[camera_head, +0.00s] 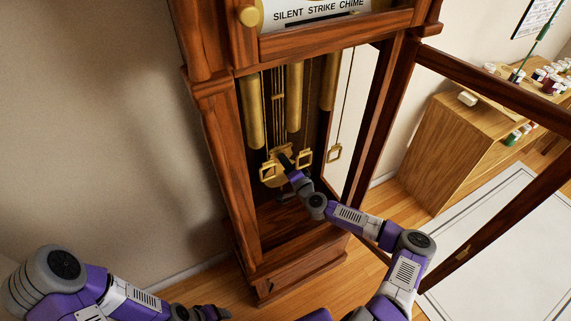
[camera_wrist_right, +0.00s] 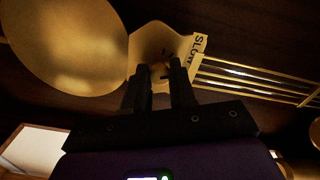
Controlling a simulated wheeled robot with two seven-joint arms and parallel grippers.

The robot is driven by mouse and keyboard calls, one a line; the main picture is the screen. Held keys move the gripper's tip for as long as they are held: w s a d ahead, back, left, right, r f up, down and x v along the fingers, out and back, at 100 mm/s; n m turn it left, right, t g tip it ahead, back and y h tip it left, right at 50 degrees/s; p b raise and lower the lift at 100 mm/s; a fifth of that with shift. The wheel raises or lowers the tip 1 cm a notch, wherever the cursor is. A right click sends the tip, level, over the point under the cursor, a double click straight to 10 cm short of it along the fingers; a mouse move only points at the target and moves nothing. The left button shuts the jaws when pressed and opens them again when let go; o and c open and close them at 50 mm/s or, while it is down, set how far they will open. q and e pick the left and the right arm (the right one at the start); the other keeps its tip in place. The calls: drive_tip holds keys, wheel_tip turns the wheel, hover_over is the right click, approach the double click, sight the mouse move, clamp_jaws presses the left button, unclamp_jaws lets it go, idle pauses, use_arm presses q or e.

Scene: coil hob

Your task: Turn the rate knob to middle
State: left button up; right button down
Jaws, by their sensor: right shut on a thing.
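The rate knob (camera_wrist_right: 162,70) is small, dark and mostly hidden between the fingers of my right gripper (camera_wrist_right: 160,74) in the right wrist view. It sits in front of a pale brass plate (camera_wrist_right: 152,42) with a "SLOW" label (camera_wrist_right: 199,48) on its right side. I cannot read the knob's pointer. My right gripper is shut on the knob. In the head view my right gripper (camera_head: 286,162) reaches into the clock case, at the brass plate (camera_head: 279,151).
The wooden clock case (camera_head: 228,165) frames the reach on both sides. A large brass disc (camera_wrist_right: 62,45) is left of the plate. The open glazed door (camera_head: 480,82) stands at right.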

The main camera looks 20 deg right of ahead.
drive_tip(key=shift+m+b, duration=1)
drive_tip(key=shift+m, duration=1.1)
drive_tip(key=c, duration=1.2)
unclamp_jaws()
drive_tip(key=s, duration=0.2)
drive_tip(key=s+p, duration=0.1)
drive_tip(key=s, duration=0.4)
drive_tip(key=shift+s+d, duration=0.25)
drive_tip(key=shift+s, duration=0.05)
